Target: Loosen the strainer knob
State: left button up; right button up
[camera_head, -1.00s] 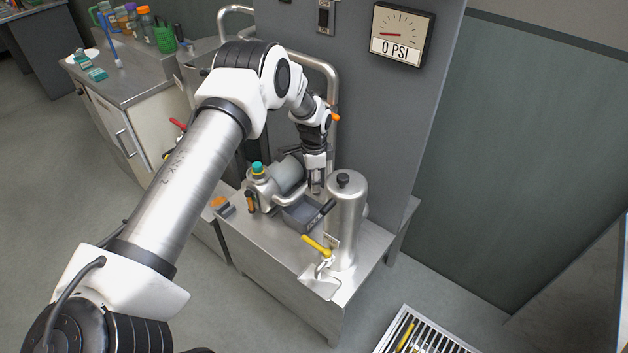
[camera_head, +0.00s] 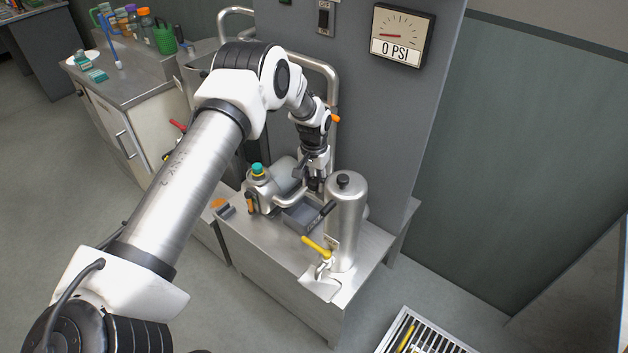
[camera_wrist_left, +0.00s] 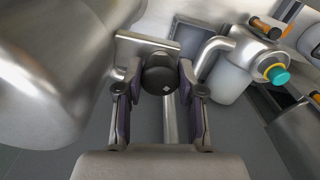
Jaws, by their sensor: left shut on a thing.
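My left gripper (camera_head: 315,184) is beside the upright steel canister (camera_head: 344,225), on its left, above the steel bench. In the left wrist view its two fingers (camera_wrist_left: 160,92) stand on either side of a dark round knob (camera_wrist_left: 159,75) with a small pale mark, and they are shut on it. The knob is hidden by the gripper in the head view. The canister fills the left of the wrist view (camera_wrist_left: 40,85); its own black top cap (camera_head: 343,180) is clear of the gripper. My right gripper is not in view.
A steel pump body with a teal cap (camera_head: 257,169) stands left of the gripper. A grey tray (camera_head: 300,215) and a yellow-handled valve (camera_head: 317,244) are in front. A wall gauge (camera_head: 396,35) reads 0 PSI. A floor grate (camera_head: 425,335) lies at lower right.

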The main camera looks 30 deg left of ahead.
aim_at(314, 180)
pick_arm(q)
jog(key=n, duration=0.5)
jog(key=shift+s+f+n+p, duration=0.2)
jog(key=shift+f+n+p, duration=0.1)
jog(key=shift+n, duration=0.1)
dwell(0.4)
jog(key=o, duration=1.2)
jog(key=shift+c, duration=0.2)
jog(key=shift+w+r, duration=0.1)
jog(key=shift+w, duration=0.05)
jog(key=shift+r, duration=0.4)
notch_tip(314, 180, up, 11)
